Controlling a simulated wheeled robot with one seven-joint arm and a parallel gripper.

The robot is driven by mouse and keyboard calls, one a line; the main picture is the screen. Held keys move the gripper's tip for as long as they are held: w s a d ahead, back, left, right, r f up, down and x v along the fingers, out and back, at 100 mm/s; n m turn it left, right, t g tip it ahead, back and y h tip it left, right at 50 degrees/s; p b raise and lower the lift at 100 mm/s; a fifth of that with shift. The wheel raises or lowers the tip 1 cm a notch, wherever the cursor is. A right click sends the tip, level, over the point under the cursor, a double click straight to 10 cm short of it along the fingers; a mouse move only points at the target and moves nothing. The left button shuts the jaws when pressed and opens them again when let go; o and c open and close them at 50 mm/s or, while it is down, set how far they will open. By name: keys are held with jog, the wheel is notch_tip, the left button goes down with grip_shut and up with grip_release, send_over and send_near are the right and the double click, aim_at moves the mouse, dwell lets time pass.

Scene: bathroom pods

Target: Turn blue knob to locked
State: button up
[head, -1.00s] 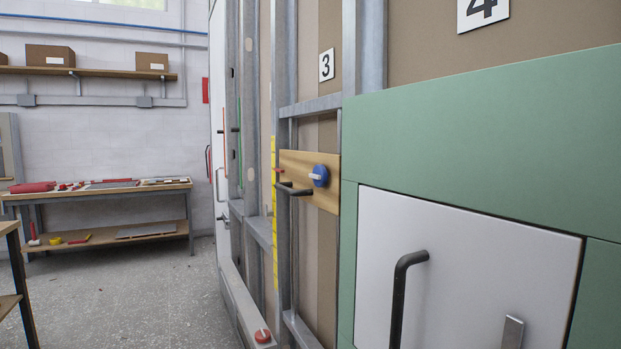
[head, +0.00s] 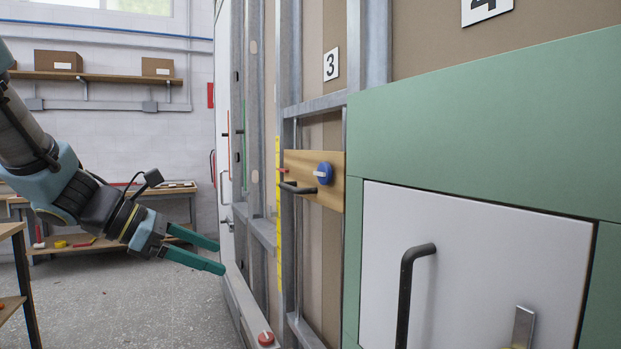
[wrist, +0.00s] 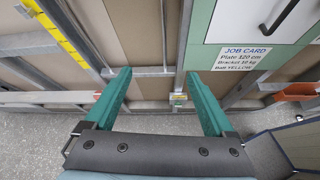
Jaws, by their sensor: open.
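The blue knob (head: 324,173) is a round dial with a white pointer bar, on a wooden board (head: 330,198) fixed across the metal studs below the number 3 plate. The pointer looks roughly level. A black bar handle (head: 297,188) and a small red part (head: 283,170) are on the same board, left of the knob. My gripper (head: 222,256) has teal fingers, spread apart and empty. In the head view it is left of and lower than the knob, clear of it. In the wrist view the open fingers (wrist: 160,90) face the frame wall; the knob is not seen there.
A white door (head: 450,270) with a black handle, in a green panel, stands at right. A red round button (head: 265,338) sits low on the frame. A workbench (head: 185,190) stands at the back left. A job card (wrist: 243,57) shows in the wrist view.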

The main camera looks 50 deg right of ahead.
aim_at(317, 172)
jog(key=s+d+r+n+g+h, duration=0.3)
jog(key=d+r+n+h, duration=0.15)
jog(key=d+r, duration=0.7)
jog(key=shift+m+h, duration=0.25)
jog(key=shift+h, duration=0.3)
jog(key=x, duration=0.3)
jog(key=r+p+x, duration=0.1)
jog(key=x, duration=0.2)
jog(key=p+x, duration=0.1)
jog(key=x, duration=0.2)
jog(key=shift+w+r, duration=0.1)
jog(key=shift+r, duration=0.15)
jog(key=shift+c, duration=0.2)
jog(key=c, duration=1.3)
